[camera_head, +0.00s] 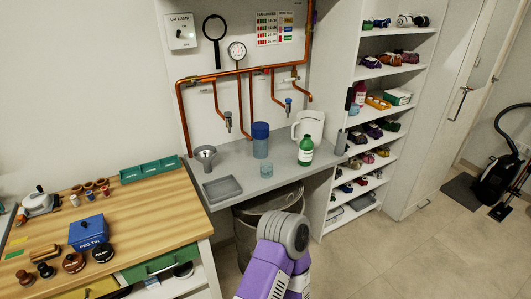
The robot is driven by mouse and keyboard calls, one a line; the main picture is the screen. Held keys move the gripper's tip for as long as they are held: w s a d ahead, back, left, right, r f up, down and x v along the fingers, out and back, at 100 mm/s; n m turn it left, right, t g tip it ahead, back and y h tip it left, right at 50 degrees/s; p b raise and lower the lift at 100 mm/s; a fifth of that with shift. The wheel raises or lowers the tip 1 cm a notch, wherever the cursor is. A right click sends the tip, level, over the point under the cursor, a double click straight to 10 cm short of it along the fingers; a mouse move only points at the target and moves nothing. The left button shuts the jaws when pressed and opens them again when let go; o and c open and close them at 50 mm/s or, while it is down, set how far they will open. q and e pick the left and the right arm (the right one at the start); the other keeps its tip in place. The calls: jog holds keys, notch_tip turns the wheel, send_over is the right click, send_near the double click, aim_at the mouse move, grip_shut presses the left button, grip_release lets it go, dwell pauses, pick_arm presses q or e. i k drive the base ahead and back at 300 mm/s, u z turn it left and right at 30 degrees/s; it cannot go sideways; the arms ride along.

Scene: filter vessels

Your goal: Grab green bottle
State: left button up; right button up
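The green bottle (306,151) stands upright on the grey counter, near its right end. A purple arm link of mine with a grey rounded joint rises from the bottom edge, in front of the counter and well short of the bottle. No gripper fingers show, so neither gripper is in view and nothing is seen touching the bottle.
A blue-lidded container (261,141) and a small clear cup (266,170) stand left of the bottle. A white jug (308,126) is close behind it. A funnel (206,158) and grey tray (222,189) are farther left. Copper pipes (240,71) hang above; shelves (384,72) stand right.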

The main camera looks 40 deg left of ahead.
aim_at(306, 144)
jog(key=u, duration=1.4)
jog(key=k, duration=0.35)
jog(key=z, duration=1.2)
jog(key=i, duration=1.2)
jog(key=u, duration=0.8)
jog(key=i, duration=0.75)
jog(key=u, duration=0.85)
